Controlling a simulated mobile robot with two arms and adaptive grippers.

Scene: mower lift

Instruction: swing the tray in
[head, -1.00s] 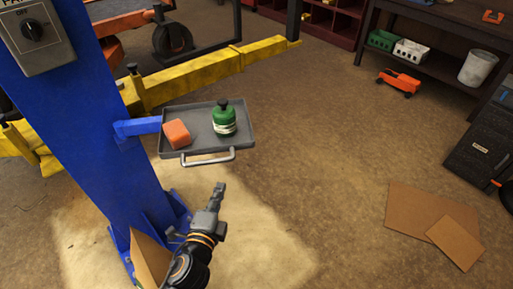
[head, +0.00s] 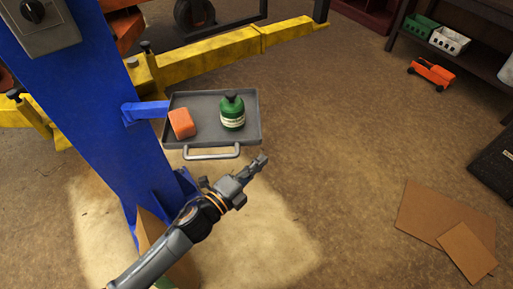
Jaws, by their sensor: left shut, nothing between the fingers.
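The grey tray (head: 205,102) sticks out to the right of the blue post (head: 85,110) on a short blue arm (head: 147,111). A pale handle (head: 212,154) runs along its near edge. An orange block (head: 182,123) and a green bottle (head: 232,113) with a dark cap and pale label stand on the tray. My left gripper (head: 259,163) is shut and empty. It appears just to the right of the handle and below the tray's near right corner, with a small gap in the picture. My right gripper is not in view.
The yellow lift arm (head: 220,48) crosses behind the tray. Flat cardboard (head: 440,220) lies on the floor at the right. A small orange mower-like toy (head: 431,72) and a shelf (head: 480,45) with bins stand at the back right. The floor right of the tray is clear.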

